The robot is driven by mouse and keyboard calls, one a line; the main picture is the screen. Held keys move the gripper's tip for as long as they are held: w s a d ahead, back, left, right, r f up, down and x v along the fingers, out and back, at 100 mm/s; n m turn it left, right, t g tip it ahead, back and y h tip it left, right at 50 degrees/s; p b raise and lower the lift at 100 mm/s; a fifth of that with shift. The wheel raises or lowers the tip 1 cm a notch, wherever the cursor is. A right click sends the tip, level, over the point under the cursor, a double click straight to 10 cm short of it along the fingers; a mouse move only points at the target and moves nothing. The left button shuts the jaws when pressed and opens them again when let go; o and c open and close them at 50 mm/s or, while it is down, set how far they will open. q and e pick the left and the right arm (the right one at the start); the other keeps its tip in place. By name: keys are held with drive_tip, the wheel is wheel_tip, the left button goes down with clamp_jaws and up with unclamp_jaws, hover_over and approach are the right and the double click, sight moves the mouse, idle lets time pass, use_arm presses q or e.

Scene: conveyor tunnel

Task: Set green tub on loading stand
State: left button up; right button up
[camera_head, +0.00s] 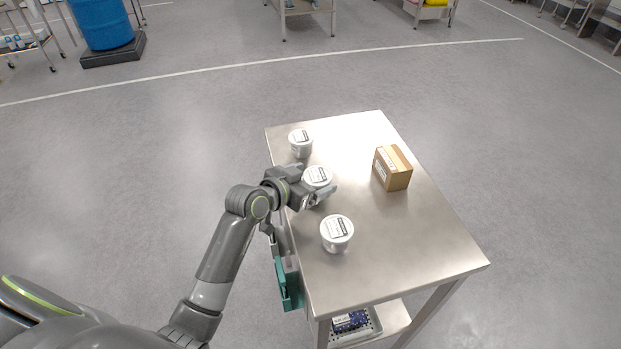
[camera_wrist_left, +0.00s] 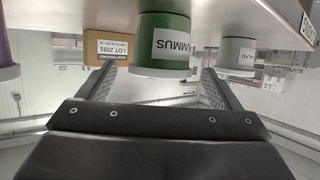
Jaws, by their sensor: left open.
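The green tub (camera_wrist_left: 163,45) shows in the left wrist view with a label reading "UMMUS" and a white lid; that view is upside down. In the head view it is the middle white-lidded tub (camera_head: 317,176), standing on a steel table (camera_head: 350,135) near its left edge. My left gripper (camera_head: 314,187) is open, with its fingers on either side of this tub. In the wrist view the left gripper's fingers (camera_wrist_left: 158,88) flank it; contact is unclear. My right gripper is not in view. I cannot tell which thing is the loading stand.
A white-lidded tub (camera_head: 300,142) stands farther back and another (camera_head: 337,232) nearer. The wrist view shows a purple tub (camera_wrist_left: 6,45) and a grey tub (camera_wrist_left: 237,53). A cardboard box (camera_head: 393,169) stands to the right. The table's front right is clear. A teal holder (camera_head: 288,285) hangs at its left side.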

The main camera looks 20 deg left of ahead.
use_arm(q)
drive_tip(key=shift+r, duration=0.25)
drive_tip(key=shift+s+a, duration=0.2)
drive_tip(key=shift+s, duration=0.1)
drive_tip(key=v, duration=1.1)
drive_tip(key=shift+r, duration=0.2)
drive_tip(key=shift+s, duration=0.15)
